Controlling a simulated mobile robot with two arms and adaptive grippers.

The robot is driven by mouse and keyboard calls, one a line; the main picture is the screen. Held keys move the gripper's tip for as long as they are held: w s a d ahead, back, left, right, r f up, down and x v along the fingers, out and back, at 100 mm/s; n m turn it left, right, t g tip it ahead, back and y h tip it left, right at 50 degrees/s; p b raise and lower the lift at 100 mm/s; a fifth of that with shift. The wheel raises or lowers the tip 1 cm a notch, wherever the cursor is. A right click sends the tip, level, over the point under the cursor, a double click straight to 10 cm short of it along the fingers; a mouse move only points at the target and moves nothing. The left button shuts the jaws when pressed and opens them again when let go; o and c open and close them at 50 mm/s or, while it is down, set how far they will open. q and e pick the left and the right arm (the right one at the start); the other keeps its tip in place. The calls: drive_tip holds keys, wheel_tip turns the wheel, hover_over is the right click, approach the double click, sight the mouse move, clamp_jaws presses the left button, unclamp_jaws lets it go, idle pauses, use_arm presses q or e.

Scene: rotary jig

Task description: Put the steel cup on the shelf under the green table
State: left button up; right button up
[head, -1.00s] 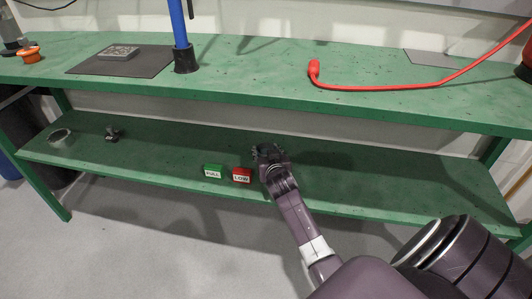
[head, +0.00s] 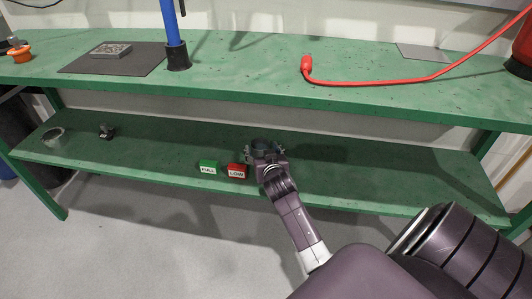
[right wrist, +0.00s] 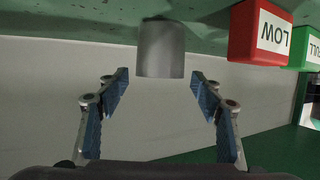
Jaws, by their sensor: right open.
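The steel cup (right wrist: 161,49) is a plain grey cylinder in the middle of the right wrist view, which shows the scene upside down. It is at the green shelf (head: 350,176) under the green table (head: 230,78). My right gripper (right wrist: 160,88) is open, its blue-padded fingertips on either side of the cup's near end with a gap at each side. In the head view my right gripper (head: 263,147) is low over the shelf, and its fingers largely hide the cup. My left gripper is out of view.
A green FULL block (head: 208,168) and a red LOW block (head: 237,171) stand left of the gripper. A round metallic piece (head: 54,137) and a small dark part (head: 106,131) lie farther left. The shelf right of the gripper is clear.

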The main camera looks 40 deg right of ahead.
drive_tip(key=v, duration=0.2)
drive_tip(key=shift+s+a+r+p, duration=0.1)
drive_tip(key=shift+s+r+p, duration=0.1)
drive_tip(key=shift+p, duration=0.1)
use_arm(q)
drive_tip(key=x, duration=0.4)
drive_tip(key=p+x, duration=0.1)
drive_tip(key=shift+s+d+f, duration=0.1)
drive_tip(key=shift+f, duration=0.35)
use_arm(e)
drive_tip(key=s+a+f+n+g+y, duration=0.2)
drive_tip(key=s+a+f+g, duration=0.1)
drive_tip(key=s+a, duration=0.5)
drive_tip(key=s+a+f+n+g+y, duration=0.2)
drive_tip(key=s+a+f, duration=0.4)
drive_tip(key=s, duration=0.6)
drive_tip(key=s+a+f+n+g+y, duration=0.2)
drive_tip(key=s+a+f+n+g, duration=0.1)
drive_tip(key=s+a, duration=0.7)
drive_tip(key=shift+s+a+f+n+g+y, duration=0.2)
drive_tip(key=shift+s+f+n+g+y, duration=0.15)
drive_tip(key=shift+f+g, duration=0.3)
drive_tip(key=shift+w, duration=0.1)
